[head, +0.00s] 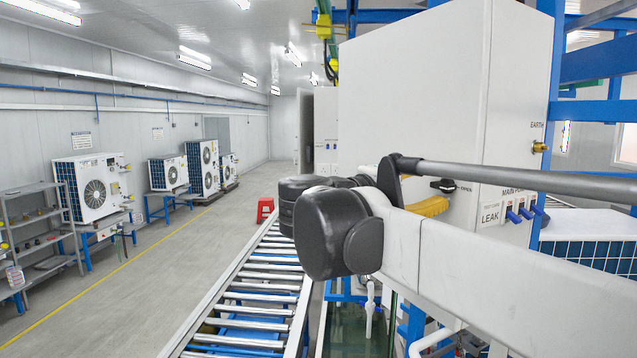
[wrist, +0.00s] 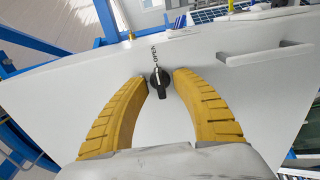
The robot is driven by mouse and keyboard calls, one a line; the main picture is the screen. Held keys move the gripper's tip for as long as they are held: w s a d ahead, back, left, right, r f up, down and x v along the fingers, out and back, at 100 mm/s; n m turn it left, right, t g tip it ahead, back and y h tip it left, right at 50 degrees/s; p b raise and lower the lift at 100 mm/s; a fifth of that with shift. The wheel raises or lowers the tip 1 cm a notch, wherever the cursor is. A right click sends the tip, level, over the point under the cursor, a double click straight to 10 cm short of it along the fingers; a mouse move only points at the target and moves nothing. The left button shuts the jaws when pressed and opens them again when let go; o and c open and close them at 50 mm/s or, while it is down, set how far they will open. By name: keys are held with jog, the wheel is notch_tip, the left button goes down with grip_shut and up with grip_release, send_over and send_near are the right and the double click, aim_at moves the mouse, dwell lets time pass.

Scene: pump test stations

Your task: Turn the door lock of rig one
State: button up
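The door lock is a small black knob (wrist: 160,90) on the white cabinet (wrist: 255,80) of the rig, with a short black label beside it. In the wrist view its bar lies roughly along the picture's vertical. My gripper (wrist: 160,79) is open, with its two yellow ribbed fingers on either side of the knob. A narrow gap shows between the knob and each finger; their distance in depth is hard to tell. In the head view the knob (head: 443,185) shows just above a yellow finger of my gripper (head: 430,207); my arm hides part of the cabinet.
A white bar handle (wrist: 266,55) stands out from the cabinet at the right in the wrist view. Blue switches (head: 520,213) and a brass fitting (head: 540,147) are on the cabinet's side. A roller conveyor (head: 245,310) runs left of it, with open floor beyond.

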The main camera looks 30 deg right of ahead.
jog(key=a, duration=1.1)
jog(key=shift+s+a, duration=0.2)
jog(key=shift+a, duration=0.15)
notch_tip(320, 180, down, 36)
jog(key=s+n+t+y+b, duration=0.25)
jog(key=y+b, duration=0.45)
jog(key=b, duration=1)
jog(key=s+a+f+m+t+y+b, duration=0.1)
jog(key=a+f+y+b, duration=0.2)
jog(key=f+b, duration=0.4)
jog(key=a+f+t+y+b, duration=0.2)
jog(key=a+f+y+b, duration=0.2)
jog(key=f, duration=1.5)
jog(key=s+a+f+m+t+y+b, duration=0.1)
jog(key=a+f+y+b, duration=0.3)
jog(key=f+b, duration=0.6)
notch_tip(320, 180, down, 3)
jog(key=a, duration=0.2)
jog(key=shift+s+a+m, duration=0.3)
jog(key=shift+s+m, duration=0.05)
